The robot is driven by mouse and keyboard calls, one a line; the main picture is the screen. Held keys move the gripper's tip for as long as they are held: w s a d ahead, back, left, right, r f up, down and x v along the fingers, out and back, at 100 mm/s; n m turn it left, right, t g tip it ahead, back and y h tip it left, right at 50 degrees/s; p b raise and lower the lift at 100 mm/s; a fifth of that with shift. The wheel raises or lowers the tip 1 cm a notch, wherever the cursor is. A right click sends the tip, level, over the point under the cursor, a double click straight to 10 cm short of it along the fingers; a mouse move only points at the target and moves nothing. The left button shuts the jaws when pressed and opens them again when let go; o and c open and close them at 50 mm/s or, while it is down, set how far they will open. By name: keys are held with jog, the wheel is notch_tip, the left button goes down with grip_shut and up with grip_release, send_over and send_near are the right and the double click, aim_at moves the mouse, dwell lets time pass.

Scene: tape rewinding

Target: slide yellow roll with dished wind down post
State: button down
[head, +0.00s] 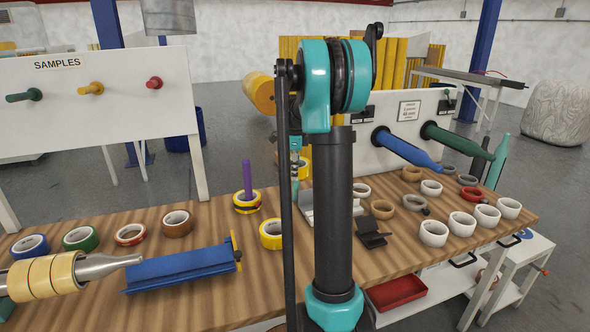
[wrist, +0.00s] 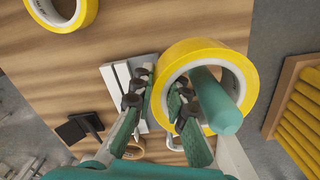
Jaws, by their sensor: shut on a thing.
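A yellow roll (wrist: 238,62) with a white core is held in my gripper (wrist: 158,104). One finger lies outside its near left side and the other reaches into its hole, so the wall is pinched between them. A teal post (wrist: 217,95) with a rounded end shows through the roll's hole; the roll is around it. I cannot tell how far down the post the roll is, nor see the dished wind clearly. In the head view part of the yellow roll (head: 304,168) shows beside my arm, which hides most of my gripper.
A purple post (head: 247,178) stands left with a yellow-banded roll (head: 247,207) at its base. Another yellow roll (head: 271,234) lies on the table. A black stand (head: 372,235) and several pale rolls are to the right. A blue trough (head: 180,270) lies front left.

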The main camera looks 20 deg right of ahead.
jog(key=c, duration=1.4)
grip_release()
jog(key=shift+c, duration=0.2)
notch_tip(320, 180, up, 12)
